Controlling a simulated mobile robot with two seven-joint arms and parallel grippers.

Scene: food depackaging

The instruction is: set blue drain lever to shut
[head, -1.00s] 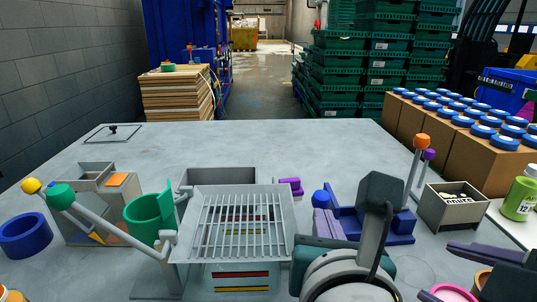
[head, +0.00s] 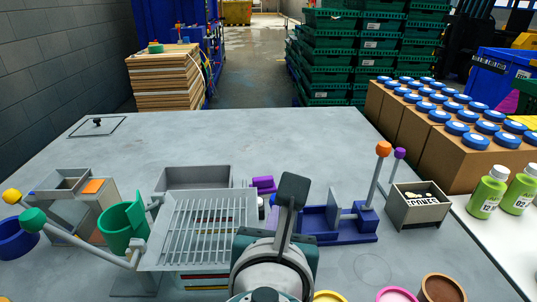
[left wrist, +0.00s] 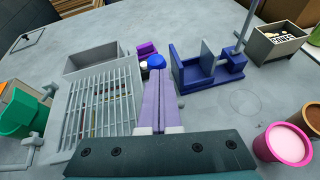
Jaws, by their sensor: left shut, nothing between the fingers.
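The blue ball knob (left wrist: 157,61) of the drain lever shows in the left wrist view, just beyond my fingertips, right of the slatted grey tray. Its rod is hidden behind my fingers, and I cannot tell its setting. In the head view the knob is mostly hidden behind my left arm. My left gripper (left wrist: 156,76) has its purple fingers closed together and empty, pointing at the knob. I cannot tell whether they touch it. My right gripper is out of view.
The slatted grey tray (head: 166,232) is to the left, with a green cup (head: 118,229) beside it. A dark blue fixture (head: 346,239) with an orange-knobbed lever (head: 384,149) is to the right, near a grey box (head: 404,217).

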